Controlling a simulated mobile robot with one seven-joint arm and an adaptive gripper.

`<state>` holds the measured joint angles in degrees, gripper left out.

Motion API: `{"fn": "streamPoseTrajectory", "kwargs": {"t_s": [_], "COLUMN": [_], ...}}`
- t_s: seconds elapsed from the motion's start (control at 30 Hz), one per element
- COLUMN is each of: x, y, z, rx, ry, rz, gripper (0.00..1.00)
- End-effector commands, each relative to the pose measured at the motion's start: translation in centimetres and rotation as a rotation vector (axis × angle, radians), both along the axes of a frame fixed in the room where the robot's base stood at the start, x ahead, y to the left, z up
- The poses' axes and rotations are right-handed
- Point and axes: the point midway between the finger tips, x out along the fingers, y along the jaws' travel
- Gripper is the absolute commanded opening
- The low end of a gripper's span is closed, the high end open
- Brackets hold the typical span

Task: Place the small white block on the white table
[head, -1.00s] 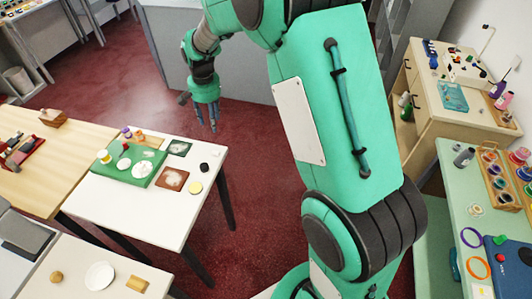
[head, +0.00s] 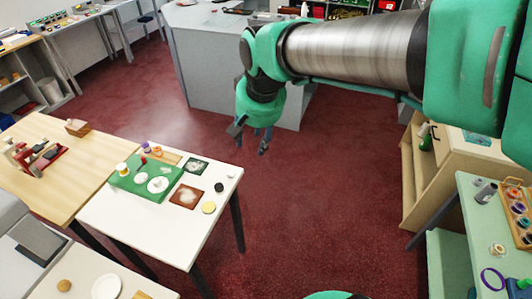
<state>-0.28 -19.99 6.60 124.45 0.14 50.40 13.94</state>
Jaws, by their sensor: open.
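The white table (head: 182,238) stands left of centre in the head view, with its right edge facing open floor. My gripper (head: 265,143) hangs over the red floor, beyond and to the right of the table's far right corner. Its fingers point down, apart, with nothing visible between them. I cannot pick out the small white block for certain. A tiny pale spot near the table's far right corner is too small to identify.
The white table holds a green board (head: 137,183) with white round pieces, two dark framed squares, a black disc (head: 219,187) and a yellow disc (head: 209,208). A wooden table (head: 50,185) adjoins it at left. A grey counter (head: 205,75) stands behind.

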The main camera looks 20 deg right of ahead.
Motion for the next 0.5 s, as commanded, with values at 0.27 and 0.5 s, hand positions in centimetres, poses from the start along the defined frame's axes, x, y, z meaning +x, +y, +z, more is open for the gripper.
{"fn": "streamPoseTrajectory", "kwargs": {"t_s": [0.27,0.5], "x": [-7.4,-13.1], "y": [-0.1,-0.2], "z": [1.7,1.7], "rx": [-0.036,-0.071], "ry": [-0.074,-0.130], "rz": [0.091,0.166], "gripper": [0.43,0.43]}}
